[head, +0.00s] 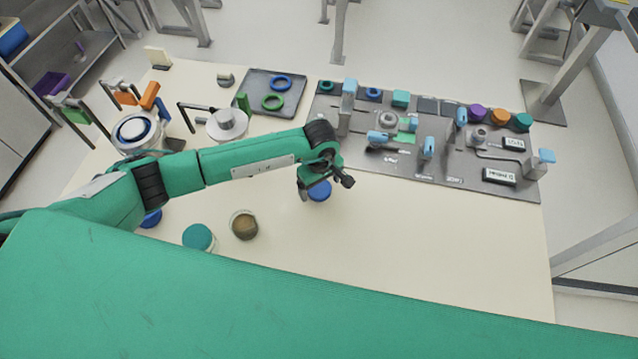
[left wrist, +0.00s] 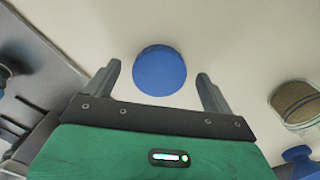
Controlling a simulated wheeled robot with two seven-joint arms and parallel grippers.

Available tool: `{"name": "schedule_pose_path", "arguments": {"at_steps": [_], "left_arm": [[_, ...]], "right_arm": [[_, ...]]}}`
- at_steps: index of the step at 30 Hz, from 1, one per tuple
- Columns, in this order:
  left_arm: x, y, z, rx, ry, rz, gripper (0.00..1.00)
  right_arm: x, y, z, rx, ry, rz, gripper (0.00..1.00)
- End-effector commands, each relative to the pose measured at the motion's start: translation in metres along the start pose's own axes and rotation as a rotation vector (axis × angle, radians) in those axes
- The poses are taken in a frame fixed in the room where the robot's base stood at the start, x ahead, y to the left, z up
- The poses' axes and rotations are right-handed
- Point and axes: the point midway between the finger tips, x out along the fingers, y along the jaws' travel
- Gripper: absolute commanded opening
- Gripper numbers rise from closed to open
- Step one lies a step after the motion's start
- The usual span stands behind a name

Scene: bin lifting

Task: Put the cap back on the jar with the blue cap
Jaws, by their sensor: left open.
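A round blue cap (head: 319,191) lies on the cream table, partly under my left gripper (head: 325,186). In the left wrist view the cap (left wrist: 160,70) shows whole, between the two spread fingers and apart from both. My left gripper is open and empty. An uncapped jar (head: 244,225) with brown contents stands to the left of the cap in the head view. It also shows at the right edge of the left wrist view (left wrist: 300,103). My right gripper is not in view.
A teal-capped jar (head: 198,237) stands left of the open jar. Another blue item (head: 150,218) is partly hidden by my left arm. A grey fixture board (head: 440,178) fills the back right; a dark tray (head: 260,85) lies behind. The table right of the cap is clear.

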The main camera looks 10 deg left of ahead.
Motion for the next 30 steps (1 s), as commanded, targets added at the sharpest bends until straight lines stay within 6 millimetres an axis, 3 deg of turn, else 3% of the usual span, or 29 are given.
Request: {"name": "schedule_pose_path", "arguments": {"at_steps": [4, 14, 21, 30], "left_arm": [[0.0089, -0.0002, 0.0003, 0.001, -0.001, 0.000, 0.87], [0.0099, -0.0001, 0.0000, 0.001, 0.000, 0.000, 0.87], [0.0098, -0.0002, -0.0001, 0.001, 0.000, 0.000, 0.41], [0.0087, 0.0000, -0.0002, 0.001, 0.000, 0.001, 0.41]], "right_arm": [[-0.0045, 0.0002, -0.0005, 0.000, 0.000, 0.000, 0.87], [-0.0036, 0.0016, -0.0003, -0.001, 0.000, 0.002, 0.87], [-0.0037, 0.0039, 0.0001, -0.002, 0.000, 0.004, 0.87], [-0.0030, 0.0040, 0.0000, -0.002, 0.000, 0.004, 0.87]]}}
